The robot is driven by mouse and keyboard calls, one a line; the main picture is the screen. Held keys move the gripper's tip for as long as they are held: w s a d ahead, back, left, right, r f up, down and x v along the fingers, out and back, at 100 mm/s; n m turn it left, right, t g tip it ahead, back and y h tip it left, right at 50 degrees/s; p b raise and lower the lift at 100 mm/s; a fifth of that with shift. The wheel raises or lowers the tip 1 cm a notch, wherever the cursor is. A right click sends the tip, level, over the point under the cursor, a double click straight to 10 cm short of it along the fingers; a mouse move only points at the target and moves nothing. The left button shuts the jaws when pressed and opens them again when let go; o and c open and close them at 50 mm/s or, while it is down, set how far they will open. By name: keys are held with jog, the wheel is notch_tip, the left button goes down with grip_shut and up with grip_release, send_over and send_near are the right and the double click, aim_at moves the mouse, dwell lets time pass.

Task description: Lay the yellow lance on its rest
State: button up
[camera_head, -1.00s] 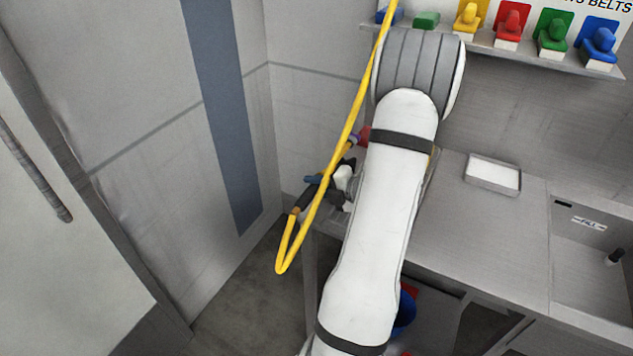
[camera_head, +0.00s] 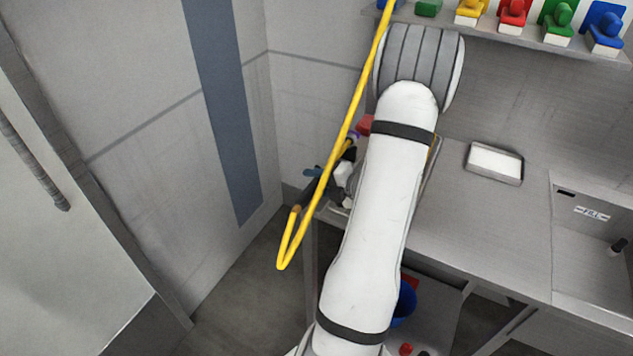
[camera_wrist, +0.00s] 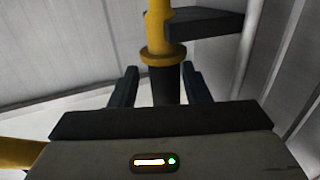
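The yellow lance has a dark grip and a yellow collar. In the wrist view, the lance's dark grip (camera_wrist: 165,88) stands between the two dark fingers of my gripper (camera_wrist: 160,82), which look closed about it, though a narrow gap shows at the left. The lance's yellow part runs upward out of that view. In the head view, the lance's orange-brown end (camera_head: 296,209) shows left of my arm, joined to a looped yellow hose (camera_head: 345,125). My arm and the hose hide much of the lance and gripper. I cannot make out the rest for certain.
A steel bench (camera_head: 480,215) with a pale tray (camera_head: 495,162) and a sink lies right of my arm. A shelf (camera_head: 530,42) with coloured items is above. A blue bucket (camera_head: 404,303) sits below. Grey walls close in the left side.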

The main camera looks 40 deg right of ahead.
jog(key=shift+o, duration=0.5)
jog(key=v, duration=0.7)
jog(key=shift+s+d+r, duration=0.15)
jog(key=shift+s, duration=0.2)
